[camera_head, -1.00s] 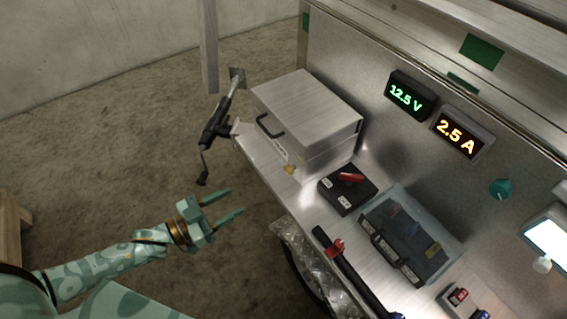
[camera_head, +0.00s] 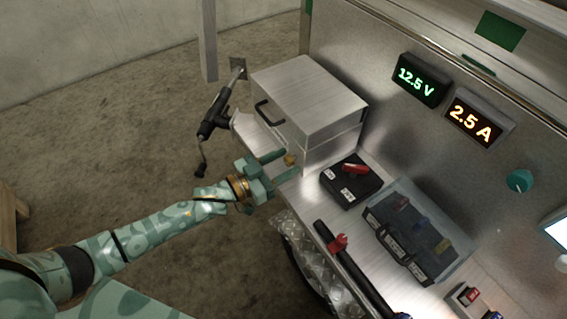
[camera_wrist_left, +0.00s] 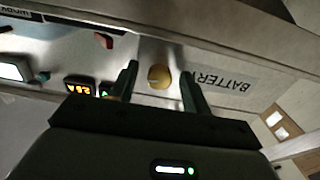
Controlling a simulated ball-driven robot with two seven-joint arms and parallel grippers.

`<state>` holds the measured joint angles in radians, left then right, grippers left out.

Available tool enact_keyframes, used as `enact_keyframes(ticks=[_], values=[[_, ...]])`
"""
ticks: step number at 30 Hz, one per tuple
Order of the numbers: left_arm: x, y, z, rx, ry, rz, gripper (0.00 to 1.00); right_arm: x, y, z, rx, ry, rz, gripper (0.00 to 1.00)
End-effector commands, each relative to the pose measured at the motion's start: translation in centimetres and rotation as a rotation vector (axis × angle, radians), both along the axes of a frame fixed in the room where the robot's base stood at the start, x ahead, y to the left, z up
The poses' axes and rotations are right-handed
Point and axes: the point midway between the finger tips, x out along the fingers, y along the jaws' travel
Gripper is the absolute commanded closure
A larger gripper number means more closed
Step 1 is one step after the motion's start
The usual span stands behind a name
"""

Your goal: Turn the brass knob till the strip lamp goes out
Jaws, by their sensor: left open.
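The brass knob (camera_head: 290,159) is on the front of the metal bench unit, below the aluminium box. In the left wrist view the round knob (camera_wrist_left: 158,76) faces me beside a BATTERY label (camera_wrist_left: 222,80). My left gripper (camera_head: 291,163) is open, with its fingertips at the knob. In the left wrist view one finger is on each side of it, with gaps showing. I cannot make out which thing is the strip lamp; a bright white panel (camera_head: 556,232) is lit at the right edge. My right gripper is not in view.
The aluminium box (camera_head: 310,95) with a black handle stands above the knob. A black box with a red lever (camera_head: 355,169) and a battery case (camera_head: 418,245) are on the bench. Displays read 12.5 V (camera_head: 417,80) and 2.5 A (camera_head: 474,121).

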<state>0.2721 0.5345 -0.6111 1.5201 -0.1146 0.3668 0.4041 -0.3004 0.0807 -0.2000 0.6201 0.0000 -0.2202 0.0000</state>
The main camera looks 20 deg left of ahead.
Motion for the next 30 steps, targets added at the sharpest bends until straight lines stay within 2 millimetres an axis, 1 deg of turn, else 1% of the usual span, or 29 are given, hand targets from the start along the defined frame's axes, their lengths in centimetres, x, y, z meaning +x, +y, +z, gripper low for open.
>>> enact_keyframes(ticks=[7, 8, 9, 11, 12, 17, 21, 24, 30], values=[[0.08, -0.08, 0.05, 0.000, 0.000, 0.000, 0.52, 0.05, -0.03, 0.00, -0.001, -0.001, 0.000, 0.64], [0.08, -0.06, 0.05, 0.000, 0.000, 0.000, 0.58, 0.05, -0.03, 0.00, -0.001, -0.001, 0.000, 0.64], [0.08, -0.06, 0.05, 0.000, 0.000, 0.000, 0.69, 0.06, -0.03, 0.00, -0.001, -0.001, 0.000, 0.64], [0.07, -0.06, 0.05, 0.000, 0.000, 0.000, 0.85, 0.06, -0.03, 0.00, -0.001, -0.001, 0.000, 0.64], [0.07, -0.06, 0.05, 0.000, 0.000, 0.000, 0.96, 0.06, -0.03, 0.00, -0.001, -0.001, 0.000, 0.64], [0.07, -0.06, 0.14, 0.020, -0.017, 0.001, 0.96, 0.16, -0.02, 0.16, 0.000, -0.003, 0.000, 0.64], [0.10, -0.02, 0.31, 0.146, -0.117, 0.002, 0.96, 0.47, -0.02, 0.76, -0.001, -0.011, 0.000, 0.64], [0.10, -0.02, 0.19, 0.202, -0.159, 0.001, 0.96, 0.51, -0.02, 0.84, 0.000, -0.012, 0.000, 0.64], [0.09, -0.03, 0.06, 0.208, -0.163, 0.000, 0.96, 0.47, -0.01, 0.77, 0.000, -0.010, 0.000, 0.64]])
